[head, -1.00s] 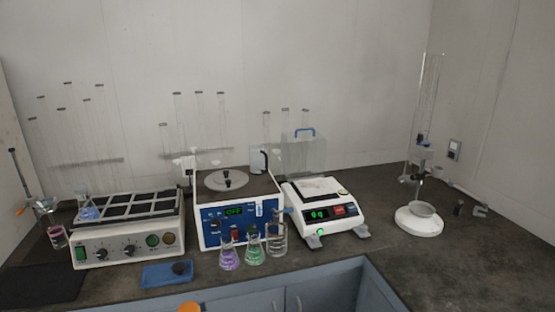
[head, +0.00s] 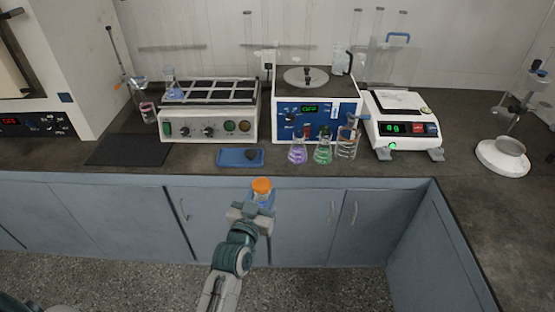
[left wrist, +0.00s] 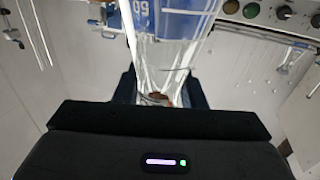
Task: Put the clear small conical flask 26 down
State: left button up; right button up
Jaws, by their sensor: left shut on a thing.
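My left gripper (head: 252,210) is shut on a small clear flask (head: 262,198) with an orange top (head: 261,185). It holds the flask upright in front of the bench edge, at the height of the cabinet fronts in the picture. In the left wrist view the flask's clear glass (left wrist: 165,60) stands between the dark fingers, and part of a blue marking shows behind or on it. The number 26 cannot be read. My right gripper is not in view.
A blue tray (head: 229,158) with a dark item lies near the bench edge. Flasks with purple (head: 298,153) and green (head: 323,152) liquid and a clear beaker (head: 346,146) stand to its right. A dark mat (head: 130,150) lies left; bare bench surrounds the tray.

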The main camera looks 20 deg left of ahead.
pick_arm(q)
jog(key=w, duration=1.2)
jog(key=shift+w+a, duration=0.2)
jog(key=shift+a, duration=0.2)
jog(key=shift+f, duration=0.1)
